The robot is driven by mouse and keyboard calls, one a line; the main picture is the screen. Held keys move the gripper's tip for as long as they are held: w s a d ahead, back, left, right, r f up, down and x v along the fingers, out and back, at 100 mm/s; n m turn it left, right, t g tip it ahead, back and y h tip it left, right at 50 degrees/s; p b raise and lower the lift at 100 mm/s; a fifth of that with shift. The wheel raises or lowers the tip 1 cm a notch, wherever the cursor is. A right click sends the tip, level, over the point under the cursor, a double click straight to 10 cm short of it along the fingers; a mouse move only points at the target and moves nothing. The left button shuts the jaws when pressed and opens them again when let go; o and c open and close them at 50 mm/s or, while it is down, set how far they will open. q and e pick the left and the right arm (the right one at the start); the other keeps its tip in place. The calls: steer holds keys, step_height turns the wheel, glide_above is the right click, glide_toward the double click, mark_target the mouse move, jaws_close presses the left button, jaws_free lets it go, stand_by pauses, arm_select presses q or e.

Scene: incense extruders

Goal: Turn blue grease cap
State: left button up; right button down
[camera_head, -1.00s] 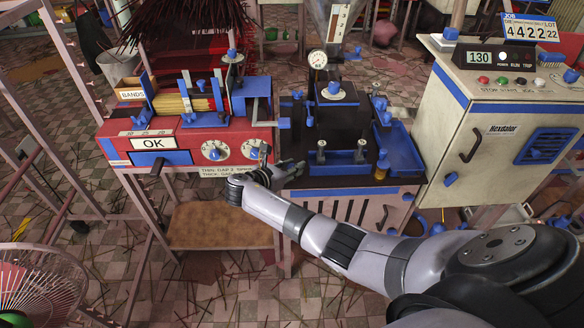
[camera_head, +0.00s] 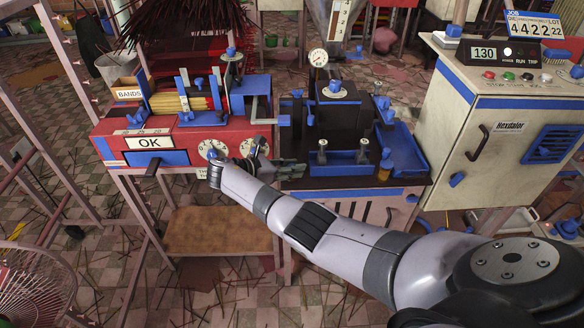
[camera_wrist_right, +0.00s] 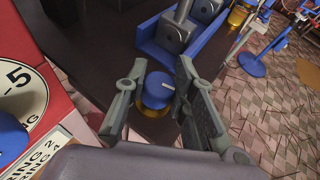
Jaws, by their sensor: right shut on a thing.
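The blue grease cap (camera_wrist_right: 157,90) sits on a round brass base (camera_wrist_right: 150,108) at the edge of the dark machine top. In the wrist view my right gripper (camera_wrist_right: 158,80) has one finger on each side of it, shut on the cap. A pale mark shows on the cap's top. In the head view my right gripper (camera_head: 270,163) is at the front left of the dark machine (camera_head: 335,120), beside the red machine's dials, and hides the cap. My left gripper is not in view.
The red machine (camera_head: 125,148) with white dials (camera_head: 213,149) stands close left of the gripper. A blue tray (camera_head: 340,170) with two grey-topped posts lies just right. Another brass-based fitting (camera_head: 386,160) stands further right. A beige cabinet (camera_head: 500,130) stands at right.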

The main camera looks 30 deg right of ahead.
steer(key=c, duration=1.3)
jaws_free()
steer(key=v, duration=1.2)
